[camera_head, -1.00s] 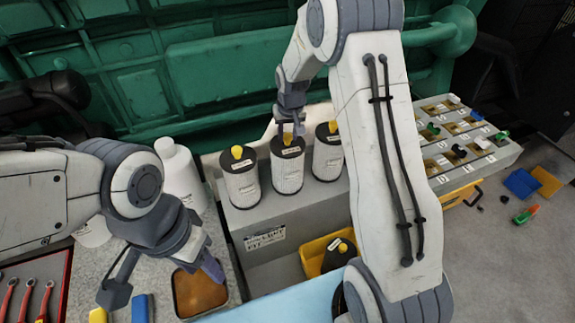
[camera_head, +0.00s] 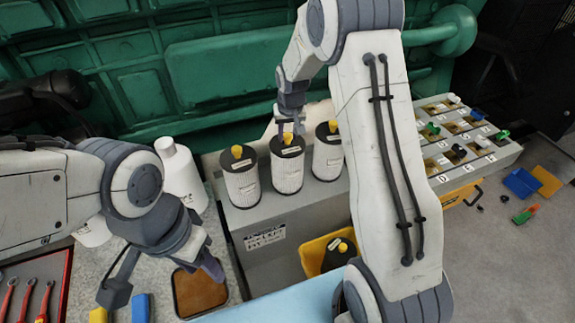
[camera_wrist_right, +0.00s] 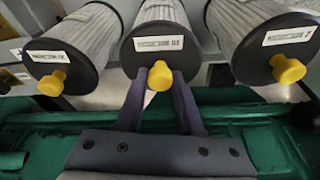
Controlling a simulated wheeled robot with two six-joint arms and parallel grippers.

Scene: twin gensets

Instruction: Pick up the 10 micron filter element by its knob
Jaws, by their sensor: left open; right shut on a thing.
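Three white pleated filter elements with black caps and yellow knobs stand in a row on a grey rack (camera_head: 265,240). The middle filter element (camera_head: 287,172) carries a cap label that seems to end in "10", seen upside down in the right wrist view (camera_wrist_right: 158,43). My right gripper (camera_head: 288,132) is shut on its yellow knob (camera_wrist_right: 160,76), with one finger on each side. The element stands upright, level with its neighbours. My left gripper (camera_head: 165,280) is open and empty at the lower left, above the bench.
The left filter element (camera_head: 241,180) and right filter element (camera_head: 328,155) stand close on both sides. A yellow bin (camera_head: 313,256) holds another black-capped piece. White bottles (camera_head: 180,175) and a brown-topped tray (camera_head: 200,292) lie left. A compartment box (camera_head: 490,155) stands right. Green machinery (camera_head: 220,70) runs behind.

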